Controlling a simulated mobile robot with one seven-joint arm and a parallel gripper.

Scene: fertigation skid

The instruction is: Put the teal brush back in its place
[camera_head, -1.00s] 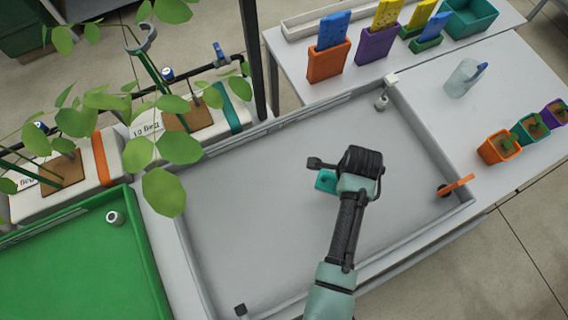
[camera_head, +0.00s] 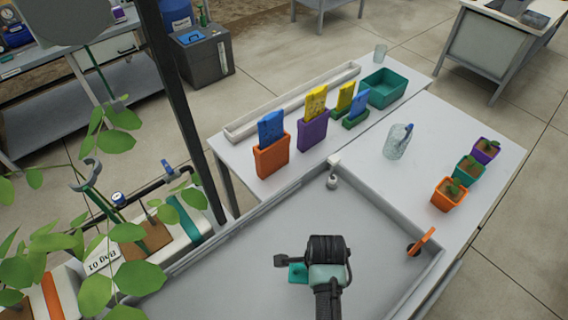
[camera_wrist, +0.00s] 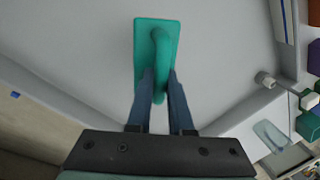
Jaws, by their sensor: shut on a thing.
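The teal brush (camera_wrist: 157,50) is a flat rectangular block with a raised handle. In the wrist view my gripper (camera_wrist: 157,88) has its two fingers closed on either side of the brush's handle. In the head view my gripper is over the grey tray (camera_head: 240,270), and a corner of the teal brush (camera_head: 298,272) shows beside it; the rest is hidden behind the wrist. I cannot tell how far the brush is above the tray floor.
Beyond the tray, a bench holds an orange holder (camera_head: 272,160), a purple holder (camera_head: 312,132), a teal bin (camera_head: 385,87) and a long white trough (camera_head: 290,100). A clear bottle (camera_head: 397,142) and potted seedlings (camera_head: 449,193) stand right. A dark post (camera_head: 180,100) rises left.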

